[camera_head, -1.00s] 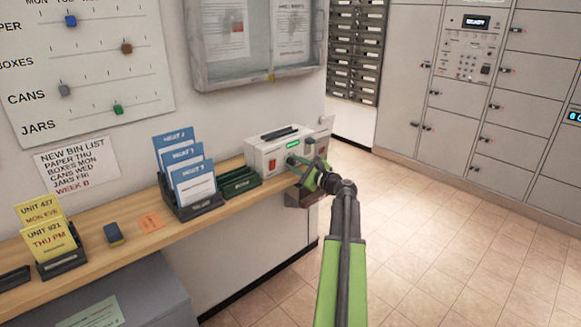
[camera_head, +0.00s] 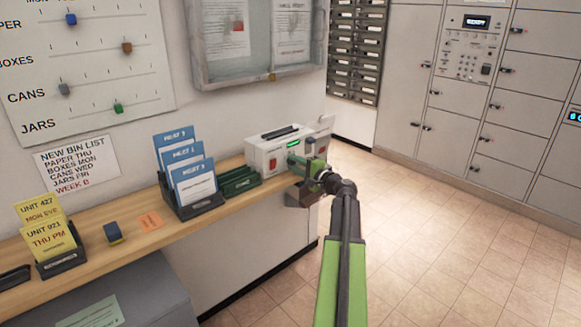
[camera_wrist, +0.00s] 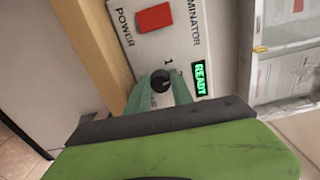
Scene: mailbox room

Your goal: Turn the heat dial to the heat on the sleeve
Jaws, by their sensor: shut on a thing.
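The laminator (camera_head: 262,155) is a white box on the shelf. It has a red power switch, and its green display (camera_wrist: 201,78) reads READY in the wrist view. The black heat dial (camera_wrist: 160,81) sits between the two teal fingertips of my gripper (camera_wrist: 160,88), which is shut on it. A 1 shows beside the dial; other marks are partly hidden by the fingers. In the head view my gripper (camera_head: 298,163) is at the laminator's front and hides the dial. Blue-topped heat sleeves (camera_head: 194,185) stand in a dark rack to the left; their numbers are small and hard to read.
A green tray (camera_head: 238,180) lies between the rack and the laminator. The wooden shelf (camera_head: 185,225) also holds an orange note, a small blue block and yellow cards. A noticeboard (camera_head: 258,45) hangs above. Grey lockers (camera_head: 480,110) stand at the right; the tiled floor is clear.

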